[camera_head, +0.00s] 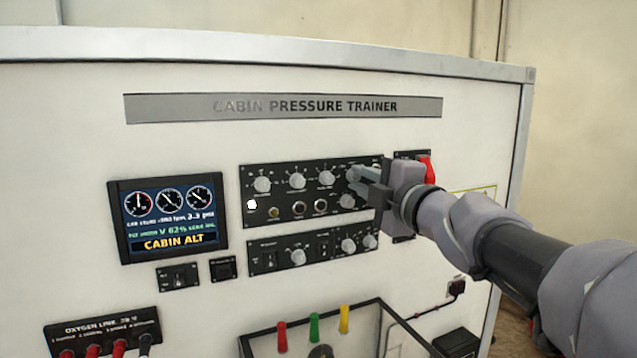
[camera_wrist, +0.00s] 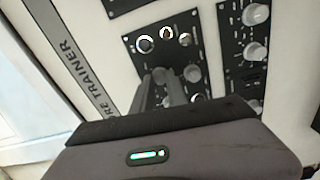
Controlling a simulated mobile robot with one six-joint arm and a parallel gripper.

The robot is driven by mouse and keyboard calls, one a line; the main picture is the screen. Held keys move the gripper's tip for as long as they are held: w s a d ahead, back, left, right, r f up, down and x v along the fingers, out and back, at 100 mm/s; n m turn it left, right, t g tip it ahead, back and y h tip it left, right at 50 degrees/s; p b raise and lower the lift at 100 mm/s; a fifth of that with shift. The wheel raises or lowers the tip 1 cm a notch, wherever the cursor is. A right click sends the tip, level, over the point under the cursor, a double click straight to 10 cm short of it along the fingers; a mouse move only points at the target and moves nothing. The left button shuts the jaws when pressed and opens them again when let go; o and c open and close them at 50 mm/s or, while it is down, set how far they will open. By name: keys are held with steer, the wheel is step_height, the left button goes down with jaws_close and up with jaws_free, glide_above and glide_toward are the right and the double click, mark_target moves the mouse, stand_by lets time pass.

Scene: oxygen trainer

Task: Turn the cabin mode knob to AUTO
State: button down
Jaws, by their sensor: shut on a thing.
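The upper black control panel (camera_head: 285,195) carries a row of light grey round knobs, with smaller controls below. My gripper (camera_head: 356,181) is at the right end of the upper row. In the wrist view, my gripper (camera_wrist: 160,82) has its two fingers around a grey knob (camera_wrist: 160,74), shut on it. The fingers hide most of this knob in the head view. The printed labels around it are too small to read, so I cannot tell its pointer setting or confirm that it is the cabin mode knob.
Neighbouring knobs (camera_head: 326,178) sit close on the left. A lower knob panel (camera_head: 312,248) is just below. A red-handled control (camera_head: 428,168) is behind my wrist. A display (camera_head: 168,218) reads CABIN ALT. An open-topped box (camera_head: 262,335) with coloured handles stands below.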

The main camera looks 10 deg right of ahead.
steer(key=shift+r, duration=0.1)
stand_by(0.3)
steer(key=c, duration=1.7)
jaws_free()
steer(key=o, duration=0.4)
steer(key=shift+w, duration=0.15)
steer(key=v, duration=1.7)
steer(key=shift+s+d, duration=0.15)
steer(key=shift+s, duration=0.05)
